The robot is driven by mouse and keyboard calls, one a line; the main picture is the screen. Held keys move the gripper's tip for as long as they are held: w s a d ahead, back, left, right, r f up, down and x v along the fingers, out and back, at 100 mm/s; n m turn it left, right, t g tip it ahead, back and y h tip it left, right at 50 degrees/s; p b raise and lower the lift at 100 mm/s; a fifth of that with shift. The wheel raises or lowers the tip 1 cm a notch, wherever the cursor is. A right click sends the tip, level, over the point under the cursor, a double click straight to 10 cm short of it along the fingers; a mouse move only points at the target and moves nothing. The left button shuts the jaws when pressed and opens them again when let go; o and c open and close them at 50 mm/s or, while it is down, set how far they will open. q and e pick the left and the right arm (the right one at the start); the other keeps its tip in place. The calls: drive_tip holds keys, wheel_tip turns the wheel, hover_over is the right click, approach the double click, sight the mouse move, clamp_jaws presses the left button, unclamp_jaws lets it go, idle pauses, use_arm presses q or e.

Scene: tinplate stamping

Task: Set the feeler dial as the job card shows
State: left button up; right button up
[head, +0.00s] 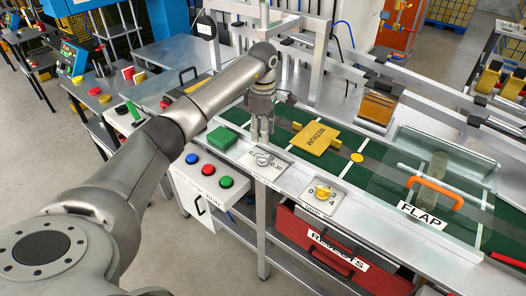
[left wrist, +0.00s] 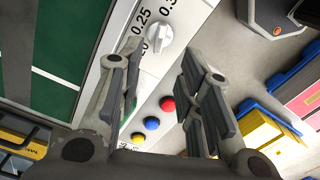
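The feeler dial is a pale grey knob (head: 263,160) on a light plate at the bench's front edge. It also shows in the left wrist view (left wrist: 159,38), with 0.25 beside it and other marks partly hidden or cut off. I cannot tell for sure which mark it points to. My left gripper (head: 261,138) is just above the dial, fingers pointing down. In the left wrist view its two fingers (left wrist: 160,90) are apart with nothing between them, and the knob shows beyond the gap. My right gripper is out of view. A yellow plate marked MEDIUM (head: 318,138) lies on the green belt.
A second dial with a yellow knob (head: 323,191) sits right of the feeler dial. A button box (head: 208,179) with blue, red and green buttons is at the left. A clear flap with an orange handle (head: 436,190) and a red rejects drawer (head: 325,255) are at the right.

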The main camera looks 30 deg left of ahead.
sight(263, 158)
use_arm(q)
wheel_tip(263, 158, down, 9)
drive_tip(key=shift+r+p, duration=0.1)
drive_tip(key=shift+p, duration=0.9)
clamp_jaws()
